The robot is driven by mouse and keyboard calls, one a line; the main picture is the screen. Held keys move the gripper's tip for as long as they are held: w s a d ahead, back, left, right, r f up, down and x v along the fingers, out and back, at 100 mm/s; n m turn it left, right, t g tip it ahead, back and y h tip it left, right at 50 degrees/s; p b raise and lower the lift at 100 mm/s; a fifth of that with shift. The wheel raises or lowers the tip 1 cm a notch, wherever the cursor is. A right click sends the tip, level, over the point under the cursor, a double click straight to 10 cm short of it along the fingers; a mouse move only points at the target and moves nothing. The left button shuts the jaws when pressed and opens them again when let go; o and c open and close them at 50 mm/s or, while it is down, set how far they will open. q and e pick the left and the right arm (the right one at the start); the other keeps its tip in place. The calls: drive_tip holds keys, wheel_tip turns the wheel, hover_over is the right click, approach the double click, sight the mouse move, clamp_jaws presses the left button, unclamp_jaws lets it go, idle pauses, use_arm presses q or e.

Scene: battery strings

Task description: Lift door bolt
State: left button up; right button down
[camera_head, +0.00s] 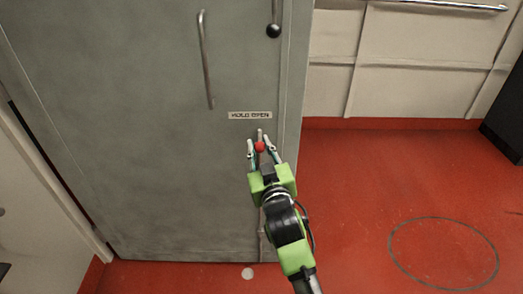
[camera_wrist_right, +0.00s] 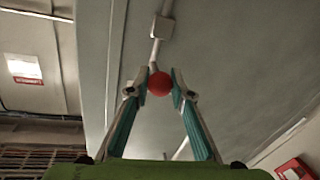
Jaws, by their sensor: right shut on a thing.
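The grey door (camera_head: 120,130) fills the left half of the head view. Near its right edge, below a "HOLD OPEN" label (camera_head: 250,115), is the door bolt with a red ball knob (camera_head: 260,147). In the right wrist view the knob (camera_wrist_right: 160,84) sits at the end of a thin pale rod (camera_wrist_right: 156,52) that runs to a small block (camera_wrist_right: 163,27) on the door. My right gripper (camera_head: 260,149) is shut on the red knob, with one finger on each side, as the right wrist view shows too (camera_wrist_right: 160,92). My left gripper is not in view.
A long vertical handle (camera_head: 206,60) is on the door above left. A black-knobbed lever (camera_head: 274,31) hangs near the door's top right. Red floor (camera_head: 370,190) to the right is open, with a dark ring marked on it. A black object (camera_head: 507,115) stands at the far right.

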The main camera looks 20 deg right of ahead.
sight(259, 143)
drive_tip(key=shift+w+r, duration=0.1)
drive_tip(key=shift+r, duration=0.35)
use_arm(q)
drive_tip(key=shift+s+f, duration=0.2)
use_arm(e)
drive_tip(key=c, duration=1.8)
unclamp_jaws()
drive_tip(key=shift+f, duration=0.1)
wheel_tip(259, 143, up, 10)
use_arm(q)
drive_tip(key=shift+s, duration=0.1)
